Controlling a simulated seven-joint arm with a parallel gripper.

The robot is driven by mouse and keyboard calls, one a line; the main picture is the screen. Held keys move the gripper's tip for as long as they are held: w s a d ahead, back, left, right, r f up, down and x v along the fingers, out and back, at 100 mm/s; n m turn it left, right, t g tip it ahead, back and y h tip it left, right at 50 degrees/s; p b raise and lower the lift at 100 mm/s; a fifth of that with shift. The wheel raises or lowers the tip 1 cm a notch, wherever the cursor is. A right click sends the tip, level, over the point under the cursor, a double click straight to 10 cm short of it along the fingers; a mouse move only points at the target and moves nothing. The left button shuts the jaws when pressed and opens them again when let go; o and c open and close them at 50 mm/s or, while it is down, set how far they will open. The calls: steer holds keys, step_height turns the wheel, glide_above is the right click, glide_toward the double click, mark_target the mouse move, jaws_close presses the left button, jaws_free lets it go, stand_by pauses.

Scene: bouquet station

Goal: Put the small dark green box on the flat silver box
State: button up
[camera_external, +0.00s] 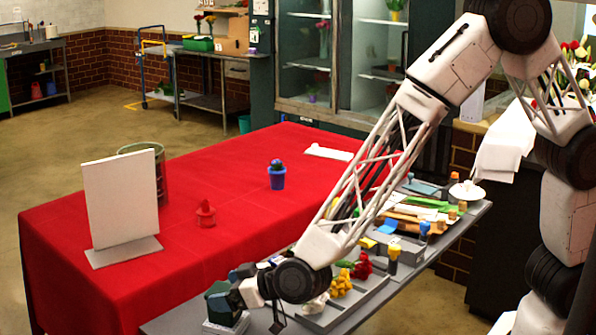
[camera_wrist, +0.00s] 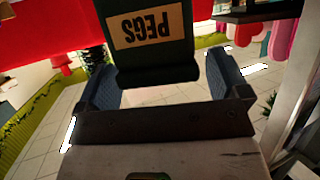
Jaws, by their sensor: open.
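The small dark green box (camera_external: 220,303) is at the front end of the grey side table in the external view. In the wrist view the dark green box (camera_wrist: 150,60) shows a tan label reading PEGS, upside down. My gripper (camera_external: 232,291) is at the box. In the wrist view my gripper (camera_wrist: 160,78) is open, one dark finger on each side of the box, with narrow gaps near it. The flat silver box (camera_external: 227,326) shows directly under the green box, which appears to rest on it; the exact contact is hard to see.
The grey table (camera_external: 180,320) holds trays with yellow and red flowers, stamps and tools to the right of my gripper. A red-covered table (camera_external: 190,240) alongside bears a white panel (camera_external: 120,200), a glass vase (camera_external: 157,160), a red object (camera_external: 205,213) and a blue pot (camera_external: 277,178).

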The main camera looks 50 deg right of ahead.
steer(key=v, duration=0.7)
stand_by(0.3)
stand_by(0.6)
steer(key=d+r+g, duration=0.2)
steer(key=d+r, duration=0.2)
steer(key=d, duration=0.5)
steer(key=d+r+g+h, duration=0.1)
steer(key=d+r, duration=0.3)
steer(key=d, duration=0.5)
steer(key=d+r+g, duration=0.2)
steer(key=d+r, duration=0.2)
steer(key=d, duration=0.5)
steer(key=s+d+r+m+g+h, duration=0.2)
steer(key=s+d, duration=0.8)
steer(key=d, duration=0.3)
steer(key=s+d+r+m+g+h, duration=0.1)
steer(key=s+d+m+g+h, duration=0.1)
steer(key=s+d, duration=0.8)
steer(key=d+g, duration=0.1)
steer(key=d, duration=0.2)
steer(key=shift+s+r+m+h, duration=0.3)
steer(key=shift+s+r, duration=0.05)
steer(key=shift+r, duration=0.05)
